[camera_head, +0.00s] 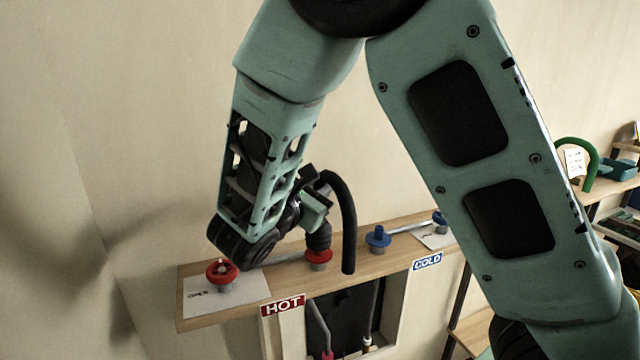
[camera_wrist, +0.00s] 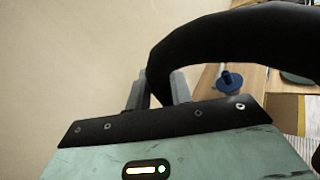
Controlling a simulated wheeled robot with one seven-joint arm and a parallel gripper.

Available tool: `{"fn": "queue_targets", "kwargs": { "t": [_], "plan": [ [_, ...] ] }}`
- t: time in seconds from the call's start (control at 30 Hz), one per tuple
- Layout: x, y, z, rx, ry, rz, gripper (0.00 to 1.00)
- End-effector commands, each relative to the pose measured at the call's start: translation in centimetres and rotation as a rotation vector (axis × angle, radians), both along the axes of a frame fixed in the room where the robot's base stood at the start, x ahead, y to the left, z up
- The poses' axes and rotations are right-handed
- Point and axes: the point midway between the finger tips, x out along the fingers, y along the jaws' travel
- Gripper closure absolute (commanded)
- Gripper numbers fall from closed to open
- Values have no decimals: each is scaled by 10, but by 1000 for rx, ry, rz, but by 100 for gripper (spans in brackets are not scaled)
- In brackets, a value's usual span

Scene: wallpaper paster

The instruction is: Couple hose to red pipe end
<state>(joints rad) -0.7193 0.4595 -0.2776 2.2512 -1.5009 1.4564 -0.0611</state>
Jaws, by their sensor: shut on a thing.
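The black hose (camera_head: 346,220) arches up from my gripper and its free length hangs down in front of the shelf. It also shows in the wrist view (camera_wrist: 235,38), curving off to the right. My gripper (camera_wrist: 158,92) is shut on the hose near one end, with a grey finger on each side. The hose's thick ribbed end (camera_head: 318,236) points down at the red pipe end (camera_head: 319,256), directly above it and seemingly touching its red collar. I cannot tell how far it is seated. In the wrist view the red pipe end is hidden.
A wooden shelf (camera_head: 200,318) carries a red valve knob (camera_head: 222,270) at left, a blue pipe end (camera_head: 378,237) right of the hose, and a blue knob (camera_head: 440,218). HOT (camera_head: 283,306) and COLD (camera_head: 427,262) signs hang on its front. The wall is close behind.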

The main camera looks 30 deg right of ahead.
Motion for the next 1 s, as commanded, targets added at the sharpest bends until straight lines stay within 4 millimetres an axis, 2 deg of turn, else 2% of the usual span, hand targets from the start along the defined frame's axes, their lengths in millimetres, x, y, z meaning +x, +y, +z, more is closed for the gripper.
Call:
{"fn": "queue_targets", "kwargs": {
  "t": [0.93,0.97,1.0],
  "plan": [
    [0,0,-22,0,1,0,100],
    [0,0,-22,0,0,0,73],
    [0,0,-21,0,1,0,62]
  ]
}}
